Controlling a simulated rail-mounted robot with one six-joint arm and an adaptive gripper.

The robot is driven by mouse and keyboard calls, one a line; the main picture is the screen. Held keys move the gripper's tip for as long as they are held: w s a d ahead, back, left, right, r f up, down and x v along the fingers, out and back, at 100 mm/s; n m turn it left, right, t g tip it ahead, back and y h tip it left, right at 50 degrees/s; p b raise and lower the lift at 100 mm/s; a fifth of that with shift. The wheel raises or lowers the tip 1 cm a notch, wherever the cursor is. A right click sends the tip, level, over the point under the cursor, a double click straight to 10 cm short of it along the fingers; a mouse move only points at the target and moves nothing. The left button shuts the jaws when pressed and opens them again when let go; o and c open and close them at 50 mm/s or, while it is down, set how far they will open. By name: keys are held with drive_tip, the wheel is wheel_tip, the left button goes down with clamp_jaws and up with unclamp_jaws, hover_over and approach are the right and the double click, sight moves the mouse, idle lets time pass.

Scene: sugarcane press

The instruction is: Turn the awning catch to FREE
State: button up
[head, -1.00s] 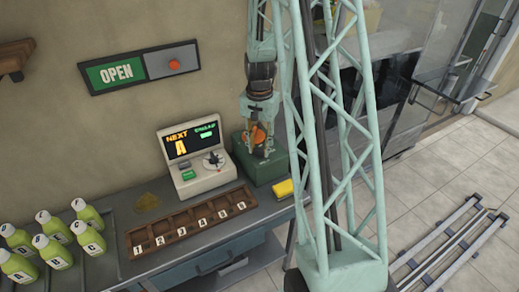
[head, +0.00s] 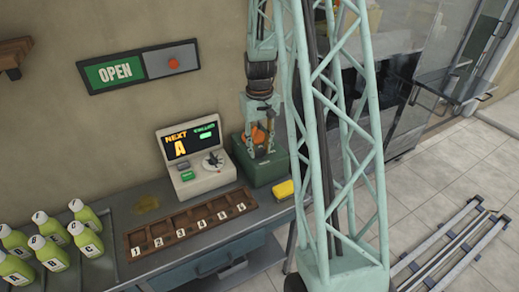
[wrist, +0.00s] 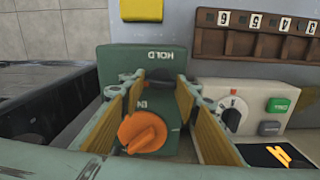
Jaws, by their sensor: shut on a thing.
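The awning catch is a green box (head: 268,172) on the counter by the wall. It also shows in the wrist view (wrist: 115,62), upside down, with the word HOLD. An orange knob (wrist: 142,132) with a raised ridge shows between the fingers, by a partly hidden label. My gripper (wrist: 158,82) points down over the box, its yellow-padded fingers on both sides of the catch's turning part. It is shut on this part, which is mostly hidden between the fingers. In the head view my gripper (head: 261,150) is just above the box top.
A beige console (head: 205,178) with a lit screen and a dial stands close left of the box. A yellow block (head: 283,190) lies in front. A numbered wooden rack (head: 190,222) and several green bottles (head: 50,252) are further left. An OPEN sign (head: 115,72) is on the wall.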

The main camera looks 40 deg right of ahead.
sight(259, 150)
drive_tip(key=shift+n, duration=0.5)
drive_tip(key=o, duration=0.9)
drive_tip(key=shift+c, duration=0.2)
drive_tip(key=shift+r, duration=0.15)
wheel_tip(259, 150, up, 12)
idle(0.6)
drive_tip(key=shift+a, duration=0.1)
idle(0.5)
